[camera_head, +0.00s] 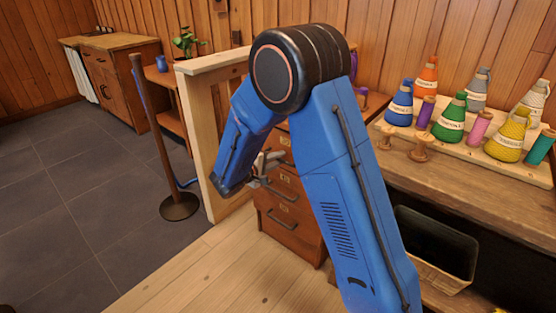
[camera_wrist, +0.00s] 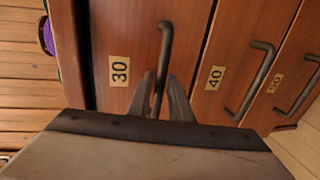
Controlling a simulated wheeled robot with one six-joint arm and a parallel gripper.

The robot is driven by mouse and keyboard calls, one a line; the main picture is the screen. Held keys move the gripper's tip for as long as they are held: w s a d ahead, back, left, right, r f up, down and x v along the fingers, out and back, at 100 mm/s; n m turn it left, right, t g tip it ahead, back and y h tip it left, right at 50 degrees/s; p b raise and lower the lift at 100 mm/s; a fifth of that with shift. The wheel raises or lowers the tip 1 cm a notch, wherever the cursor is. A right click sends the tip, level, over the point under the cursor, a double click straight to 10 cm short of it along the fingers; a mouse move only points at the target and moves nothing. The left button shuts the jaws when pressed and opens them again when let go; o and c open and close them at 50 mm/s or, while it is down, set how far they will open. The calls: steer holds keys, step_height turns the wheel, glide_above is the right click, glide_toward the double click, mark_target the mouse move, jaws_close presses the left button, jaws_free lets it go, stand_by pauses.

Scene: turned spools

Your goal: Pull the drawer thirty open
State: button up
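The drawer marked 30 (camera_wrist: 125,35) fills the middle of the wrist view, turned on its side, and looks flush with the cabinet front. Its dark bar handle (camera_wrist: 165,42) runs down between the two fingers of my gripper (camera_wrist: 160,88). The fingers stand apart on either side of the handle, with a narrow gap showing; firm contact is not visible. In the head view my gripper (camera_head: 263,164) is at the upper part of the wooden drawer cabinet (camera_head: 308,238), and my blue arm hides much of the cabinet.
The drawers marked 40 (camera_wrist: 228,60) and 50 (camera_wrist: 287,75) look shut beside drawer 30. A wooden post frame (camera_head: 203,130) stands left of the cabinet. A post with a round base (camera_head: 180,207) stands farther left. A bench (camera_head: 460,165) with bottles is at the right.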

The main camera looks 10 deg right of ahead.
jaws_close()
steer(key=f+v, duration=0.2)
steer(key=v, duration=1.1)
steer(key=a+f+v, duration=0.1)
steer(key=f+v, duration=0.2)
steer(key=v, duration=1)
steer(key=shift+s+f, duration=0.2)
steer(key=shift+s, duration=0.15)
jaws_free()
